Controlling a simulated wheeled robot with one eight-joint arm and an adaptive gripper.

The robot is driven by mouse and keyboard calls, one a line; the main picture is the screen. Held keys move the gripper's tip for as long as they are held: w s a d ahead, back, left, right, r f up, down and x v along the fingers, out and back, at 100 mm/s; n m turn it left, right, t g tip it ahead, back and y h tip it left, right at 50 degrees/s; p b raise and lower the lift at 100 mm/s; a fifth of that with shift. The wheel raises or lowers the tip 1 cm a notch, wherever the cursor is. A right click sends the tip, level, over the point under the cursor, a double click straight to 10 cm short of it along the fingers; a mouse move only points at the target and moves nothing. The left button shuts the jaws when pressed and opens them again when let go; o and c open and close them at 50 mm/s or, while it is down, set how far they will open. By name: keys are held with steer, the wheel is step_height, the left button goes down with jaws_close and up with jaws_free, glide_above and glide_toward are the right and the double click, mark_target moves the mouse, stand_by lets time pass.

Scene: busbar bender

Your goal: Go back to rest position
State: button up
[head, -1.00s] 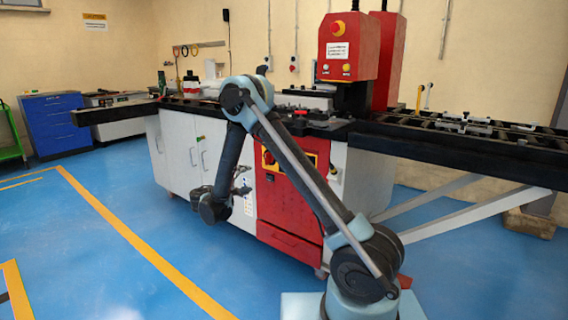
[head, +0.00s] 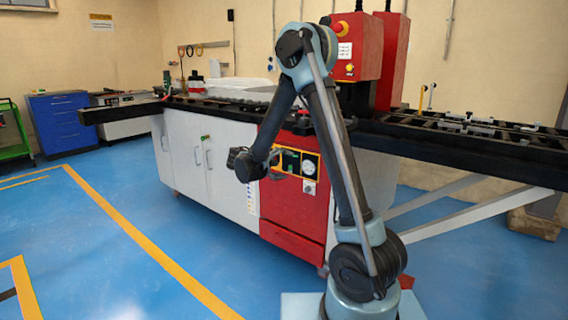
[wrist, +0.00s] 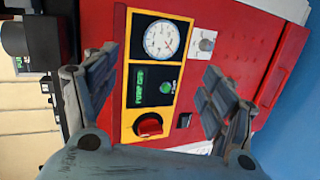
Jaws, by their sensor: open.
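My gripper (head: 278,158) hangs at the end of my folded arm, in front of the red cabinet (head: 297,205) of the bending machine. In the wrist view its two fingers are spread wide and nothing is between them (wrist: 158,68). Beyond the fingers is a yellow-framed control panel (wrist: 130,105) with a round gauge (wrist: 161,39), a green lit display (wrist: 155,86) and a red knob (wrist: 148,125). The fingers look apart from the panel. In the head view my wrist and gripper partly cover the panel's left side.
The machine's black bed (head: 440,147) runs left and right behind my arm. A red head with an emergency button (head: 340,28) stands above it. White cabinet doors (head: 215,155) are to the left. Blue floor (head: 110,265) is clear at the front left.

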steer(key=s+d+r+m+g+y, duration=0.2)
steer(key=s+d+g, duration=0.1)
steer(key=s+d, duration=0.65)
steer(key=s+d+r+m+g+y, duration=0.1)
steer(key=s+d+m+g+y, duration=0.15)
steer(key=s+d, duration=0.7)
steer(key=s+f+m+g+y, duration=0.1)
steer(key=s+f+y, duration=0.2)
steer(key=s, duration=0.8)
steer(key=s+f+m+g+y, duration=0.1)
steer(key=s+f, duration=0.4)
steer(key=s, duration=0.7)
steer(key=shift+s+d+m+y, duration=0.25)
steer(key=shift+m+y, duration=0.5)
steer(key=shift+y, duration=0.2)
steer(key=shift+f, duration=0.1)
